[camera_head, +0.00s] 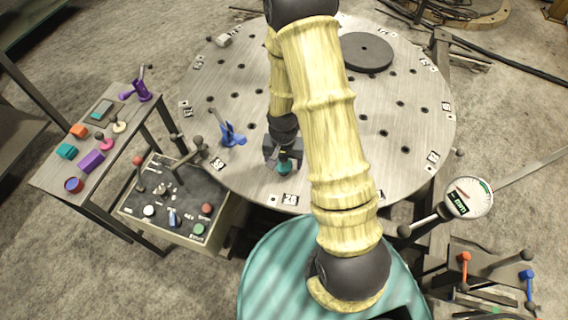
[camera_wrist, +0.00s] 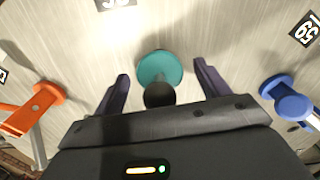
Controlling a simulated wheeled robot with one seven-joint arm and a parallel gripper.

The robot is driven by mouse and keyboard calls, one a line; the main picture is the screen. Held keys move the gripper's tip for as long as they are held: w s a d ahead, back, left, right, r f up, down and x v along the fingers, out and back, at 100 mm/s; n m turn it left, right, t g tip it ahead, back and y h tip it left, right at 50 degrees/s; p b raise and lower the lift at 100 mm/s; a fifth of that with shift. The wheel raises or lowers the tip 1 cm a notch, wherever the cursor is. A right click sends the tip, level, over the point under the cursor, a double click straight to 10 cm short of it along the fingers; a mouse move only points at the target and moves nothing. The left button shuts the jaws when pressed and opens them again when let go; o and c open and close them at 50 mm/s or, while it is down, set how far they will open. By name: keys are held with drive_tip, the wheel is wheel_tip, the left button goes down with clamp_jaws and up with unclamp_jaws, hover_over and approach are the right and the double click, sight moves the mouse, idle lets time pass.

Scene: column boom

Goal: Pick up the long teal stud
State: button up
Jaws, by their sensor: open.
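The teal stud (camera_wrist: 160,67) shows in the wrist view as a round teal disc with a dark round knob on the near side. In the head view a small teal part of it (camera_head: 284,169) shows at the near edge of the round metal table, below my gripper (camera_head: 284,156). In the wrist view my gripper (camera_wrist: 161,70) is open, with one dark finger to each side of the stud. Gaps show between the stud and both fingers. The stud's length is hidden because I look along it.
In the wrist view an orange piece (camera_wrist: 36,110) stands left and a blue piece (camera_wrist: 289,101) right. The head view shows a blue clamp (camera_head: 232,135) on the table (camera_head: 235,80), a dark disc (camera_head: 367,52) at the back, and a grey tray of small parts (camera_head: 185,226) at left.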

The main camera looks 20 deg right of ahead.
drive_tip(key=c, duration=1.1)
drive_tip(key=shift+o, duration=0.2)
drive_tip(key=shift+r, duration=0.1)
wheel_tip(320, 180, up, 10)
drive_tip(key=shift+f, duration=0.1)
drive_tip(key=shift+r+p, duration=0.55)
drive_tip(key=shift+p, duration=0.1)
